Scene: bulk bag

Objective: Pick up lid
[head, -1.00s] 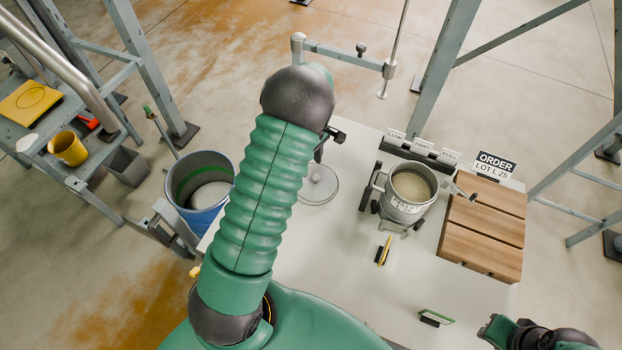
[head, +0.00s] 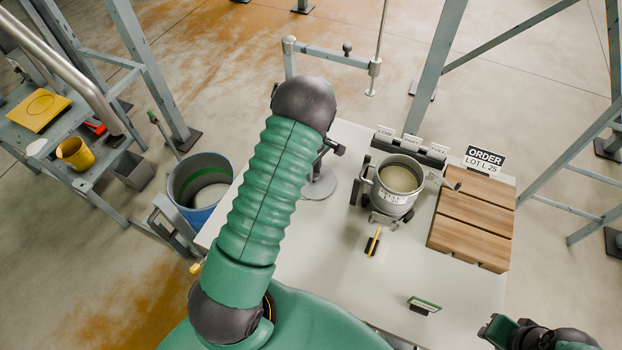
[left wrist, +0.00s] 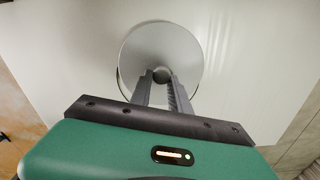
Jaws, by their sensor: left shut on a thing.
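The lid (head: 321,188) is a round grey disc at the left part of the white table in the head view, partly hidden by my left arm. In the left wrist view the lid (left wrist: 160,35) lies flat in front of the fingers. My left gripper (left wrist: 161,78) is shut on the lid's small dark knob. I cannot tell whether the lid touches the table. The metal pot (head: 392,190), open with pale contents, stands right of the lid. My right gripper (head: 490,328) is at the lower right, away from the lid; its jaw opening is unclear.
A slatted wooden board (head: 472,225) lies on the table's right side, with an order sign (head: 484,158) behind it. A yellow-edged item (head: 374,242) and a green-edged card (head: 424,305) stand in front. A blue bucket (head: 200,185) is left of the table.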

